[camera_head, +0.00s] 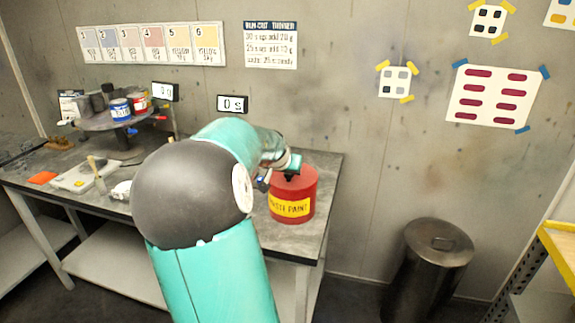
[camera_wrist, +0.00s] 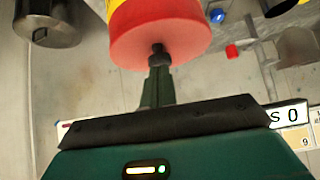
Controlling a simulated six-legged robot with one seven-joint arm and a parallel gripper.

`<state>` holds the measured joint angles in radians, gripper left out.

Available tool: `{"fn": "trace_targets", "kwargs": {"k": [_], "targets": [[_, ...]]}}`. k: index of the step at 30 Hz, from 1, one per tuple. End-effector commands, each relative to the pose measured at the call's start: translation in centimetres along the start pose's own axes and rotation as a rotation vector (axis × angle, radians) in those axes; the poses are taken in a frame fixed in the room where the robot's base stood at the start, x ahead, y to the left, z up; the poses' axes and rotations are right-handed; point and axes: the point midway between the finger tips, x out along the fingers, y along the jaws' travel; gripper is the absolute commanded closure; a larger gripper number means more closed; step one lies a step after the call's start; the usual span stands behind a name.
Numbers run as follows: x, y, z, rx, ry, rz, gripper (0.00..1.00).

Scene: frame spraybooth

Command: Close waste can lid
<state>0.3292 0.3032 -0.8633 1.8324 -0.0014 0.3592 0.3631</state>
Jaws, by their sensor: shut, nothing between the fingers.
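The red waste can (camera_head: 310,203) with a yellow label stands upright near the right end of the workbench. Its flat red lid (camera_head: 305,181) covers the top and looks level, with no gap that I can see. In the wrist view, the lid (camera_wrist: 185,48) fills the upper middle, and a strip of the yellow label (camera_wrist: 113,5) shows behind it. My gripper (camera_head: 291,177) is over the lid, with its fingers shut and empty. In the wrist view, the dark fingertips (camera_wrist: 159,52) are at the lid near its edge, touching or almost touching it.
The workbench (camera_head: 335,165) ends just right of the can. A dark metal bin (camera_head: 432,265) stands on the floor to the right. A turntable with blue and red paint cans (camera_head: 120,110) is at the back left. My arm hides the bench's middle.

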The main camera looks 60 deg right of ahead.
Motion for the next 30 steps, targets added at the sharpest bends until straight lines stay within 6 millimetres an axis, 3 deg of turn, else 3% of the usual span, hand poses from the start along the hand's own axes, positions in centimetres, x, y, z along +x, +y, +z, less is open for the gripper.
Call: {"fn": "trace_targets", "kwargs": {"k": [1,11,23,30], "targets": [[0.9,0.3,2.0,-0.009,-0.037,0.017,1.0],[1.4,0.2,3.0,-0.012,-0.044,0.016,1.0],[1.2,0.1,3.0,-0.009,-0.043,0.015,1.0],[-0.1,-0.1,0.9,-0.006,-0.024,0.005,1.0]]}}
